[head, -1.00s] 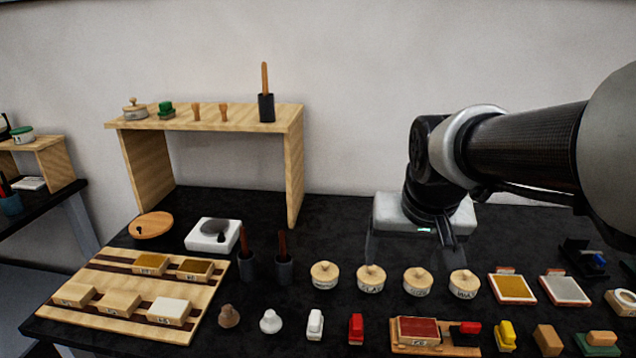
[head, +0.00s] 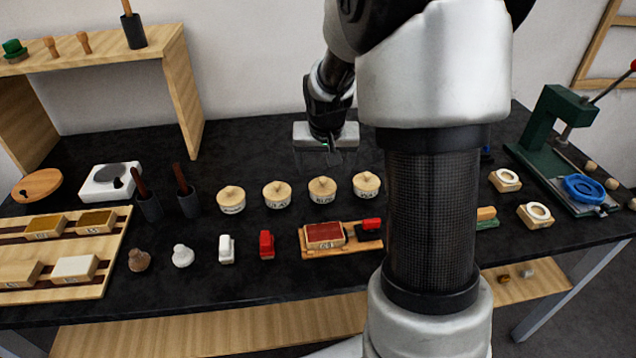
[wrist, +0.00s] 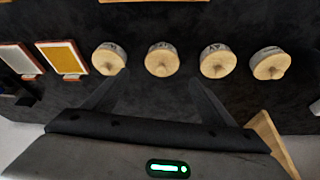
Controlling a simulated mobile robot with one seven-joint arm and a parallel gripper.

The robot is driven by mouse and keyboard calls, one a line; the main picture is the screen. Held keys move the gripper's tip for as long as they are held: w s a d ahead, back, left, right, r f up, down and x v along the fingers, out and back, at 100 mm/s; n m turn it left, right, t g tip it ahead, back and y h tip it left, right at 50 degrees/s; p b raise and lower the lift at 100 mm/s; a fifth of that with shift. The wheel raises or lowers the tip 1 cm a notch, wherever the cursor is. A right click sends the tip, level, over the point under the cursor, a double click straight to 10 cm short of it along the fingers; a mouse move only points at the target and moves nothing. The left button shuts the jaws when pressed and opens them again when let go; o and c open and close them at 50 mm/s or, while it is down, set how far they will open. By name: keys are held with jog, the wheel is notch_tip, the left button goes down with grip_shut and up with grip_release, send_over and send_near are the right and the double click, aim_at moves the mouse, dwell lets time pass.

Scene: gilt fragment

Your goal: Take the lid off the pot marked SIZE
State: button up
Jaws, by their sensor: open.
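Four small round cream pots with wooden knobbed lids stand in a row on the black table: the first (head: 231,199), second (head: 277,194), third (head: 322,189) and fourth (head: 367,185) from the left. All are lidded. Their dark labels are too small to read surely, so I cannot tell which says SIZE. My gripper (head: 319,158) is open and empty, behind the row near the third pot. In the wrist view my gripper (wrist: 157,80) has its fingers spread, pointing towards that third pot (wrist: 162,62), apart from it.
A red ink pad (head: 324,235) and several stamps stand in front of the pots. Two dark cups (head: 188,203) with handles stand at their left. A wooden shelf (head: 180,85) is at back left, a green press (head: 555,130) at right. My arm hides table right of the pots.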

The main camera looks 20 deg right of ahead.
aim_at(323, 181)
jog(key=x, duration=0.7)
jog(key=shift+a+f+b, duration=0.25)
jog(key=shift+b, duration=0.1)
jog(key=shift+c, duration=0.3)
jog(key=c, duration=1.1)
